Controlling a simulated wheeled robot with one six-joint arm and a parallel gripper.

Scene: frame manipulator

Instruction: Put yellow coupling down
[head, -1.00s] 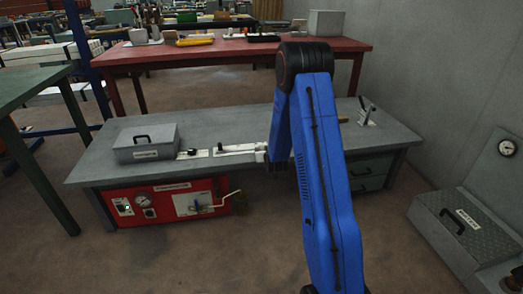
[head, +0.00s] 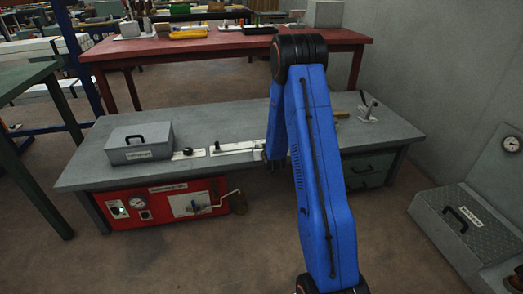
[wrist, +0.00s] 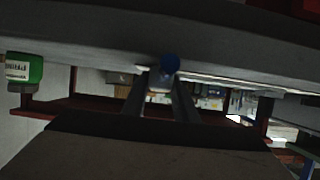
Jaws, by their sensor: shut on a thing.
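My gripper (wrist: 160,92) shows in the wrist view as two dark fingers. They are shut on a small part with a round blue end (wrist: 170,63); the rest of this part is dark and hard to make out. No yellow coupling can be clearly identified there. In the head view my blue arm reaches over the grey bench (head: 240,118) and hides most of the gripper and whatever it holds. A small yellow-brown piece (head: 341,114) shows on the bench just right of my arm, partly hidden; I cannot tell what it is.
A grey case (head: 139,143) stands on the bench's left, beside white fixtures (head: 222,149). A small lever device (head: 368,110) stands at the right. A red table (head: 235,40) stands behind. A grey checkered box (head: 462,225) sits on the floor at right.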

